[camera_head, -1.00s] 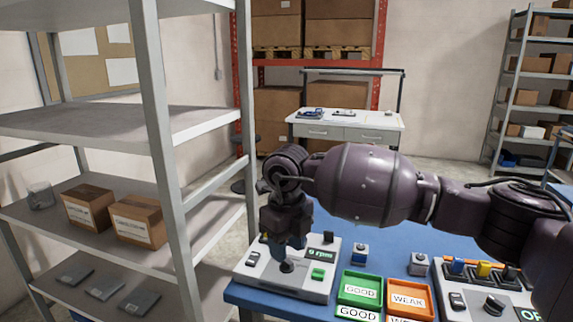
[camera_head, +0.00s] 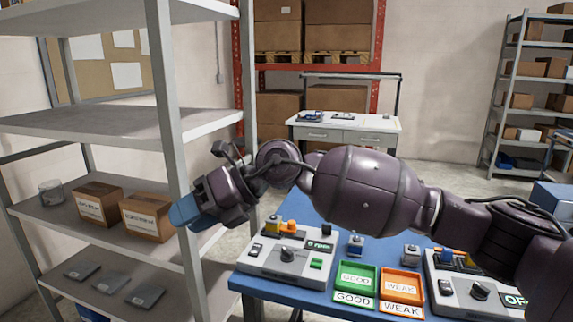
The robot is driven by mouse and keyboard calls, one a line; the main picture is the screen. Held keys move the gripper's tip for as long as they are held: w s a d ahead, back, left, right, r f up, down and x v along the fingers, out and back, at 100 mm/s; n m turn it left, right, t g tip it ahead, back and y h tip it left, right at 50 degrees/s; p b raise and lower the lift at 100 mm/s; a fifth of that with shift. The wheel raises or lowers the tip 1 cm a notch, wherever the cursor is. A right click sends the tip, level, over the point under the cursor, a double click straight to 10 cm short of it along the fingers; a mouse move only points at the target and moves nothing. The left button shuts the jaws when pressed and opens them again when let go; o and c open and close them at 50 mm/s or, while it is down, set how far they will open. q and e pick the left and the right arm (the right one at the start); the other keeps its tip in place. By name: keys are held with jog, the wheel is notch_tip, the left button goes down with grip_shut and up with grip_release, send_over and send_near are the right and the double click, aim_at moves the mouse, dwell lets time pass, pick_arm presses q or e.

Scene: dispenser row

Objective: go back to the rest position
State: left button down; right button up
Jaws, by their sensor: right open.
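My right gripper (camera_head: 183,212) is at the end of my purple right arm, which reaches in from the right. Its blue fingertips point left and down, in front of the grey shelf's post. It is open, and I see nothing held in it. It is left of the near control box (camera_head: 288,262), apart from it. That box has a dark knob, a green button and a small green display. My left gripper is not in view.
The blue table (camera_head: 255,287) carries a green GOOD tray (camera_head: 355,294), an orange WEAK tray (camera_head: 402,287) and a second control box (camera_head: 478,290) at right. The grey shelf (camera_head: 120,122) at left stands close to my gripper. A white workbench (camera_head: 345,130) is farther back.

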notch_tip(320, 180, up, 5)
jog(key=m+t+y, duration=0.1)
jog(key=m+y, duration=0.4)
jog(key=y, duration=0.3)
jog(key=w+d+f+m+t+y, duration=0.1)
jog(key=w+d+m+t+y, duration=0.15)
jog(key=d+m+t, duration=0.55)
jog(key=w+d+f+m+t+h, duration=0.2)
jog(key=d+f+m+t+h, duration=0.5)
jog(key=f+m, duration=0.35)
jog(key=w+d+f+m+t+h, duration=0.1)
jog(key=d+f+m+t+h, duration=0.3)
jog(key=d+f+m+h, duration=0.6)
jog(key=s+d+f+m+g+h, duration=0.1)
jog(key=s+d+f+m, duration=0.35)
jog(key=f, duration=0.25)
jog(key=s+d+f+m+g+h, duration=0.1)
jog(key=s+d+f+m+h, duration=0.1)
jog(key=s+d+f+m, duration=0.4)
jog(key=s+d+f+g+h, duration=0.1)
jog(key=s+d+f+g, duration=0.1)
jog(key=s+f, duration=0.5)
jog(key=s+d+f+m+g+h, duration=0.1)
jog(key=s+d+f, duration=0.4)
jog(key=s, duration=0.6)
notch_tip(320, 180, down, 3)
jog(key=shift+s+r+g+h, duration=0.1)
jog(key=shift+s+g+h, duration=0.2)
jog(key=shift+g, duration=0.4)
jog(key=shift+w, duration=0.1)
